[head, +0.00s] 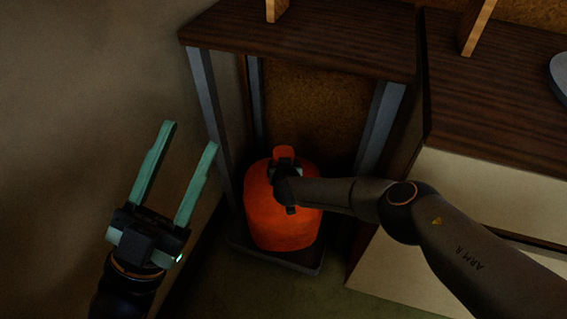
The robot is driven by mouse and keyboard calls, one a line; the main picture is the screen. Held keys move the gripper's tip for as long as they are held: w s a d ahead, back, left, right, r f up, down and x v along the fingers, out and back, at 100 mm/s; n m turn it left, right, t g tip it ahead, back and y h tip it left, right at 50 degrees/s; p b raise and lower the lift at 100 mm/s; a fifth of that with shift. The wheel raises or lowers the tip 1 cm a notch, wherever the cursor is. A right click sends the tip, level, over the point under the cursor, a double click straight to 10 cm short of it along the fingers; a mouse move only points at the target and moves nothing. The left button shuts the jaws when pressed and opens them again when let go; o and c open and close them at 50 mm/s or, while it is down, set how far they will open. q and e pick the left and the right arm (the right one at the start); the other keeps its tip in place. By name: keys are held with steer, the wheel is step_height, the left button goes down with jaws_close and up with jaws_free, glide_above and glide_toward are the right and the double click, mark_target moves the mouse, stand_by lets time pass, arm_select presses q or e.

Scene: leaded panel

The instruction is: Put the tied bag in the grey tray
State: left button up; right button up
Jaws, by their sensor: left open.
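The orange tied bag (277,226) stands upright on a low dark base inside an open-fronted stand. Its tied top (284,152) sticks up at the back of my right gripper (285,168). My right arm reaches in from the right, and its gripper is at the bag's neck. The fingers are mostly hidden, so their grip does not show. My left gripper (191,136) is open and empty, with two teal fingers, left of the stand and apart from the bag. No grey tray can be made out for certain.
The dark wooden top (300,38) of the stand overhangs the bag, with grey posts (207,100) at its sides. A cabinet with pale drawers (490,190) stands on the right. A light grey rounded object (560,75) is cut off at the right edge.

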arm_select(q)
steer(key=shift+r, duration=0.1)
arm_select(e)
steer(key=shift+r, duration=0.15)
steer(key=shift+s+r+p, duration=0.15)
steer(key=shift+r+p, duration=0.05)
steer(key=shift+p, duration=0.25)
arm_select(q)
step_height(320, 180, up, 11)
steer(key=a+p, duration=0.1)
steer(key=p, duration=0.8)
steer(key=shift+s+a+t, duration=0.15)
steer(key=shift+s+t, duration=0.1)
steer(key=shift+t, duration=0.05)
arm_select(e)
steer(key=v, duration=1.1)
steer(key=shift+s, duration=0.25)
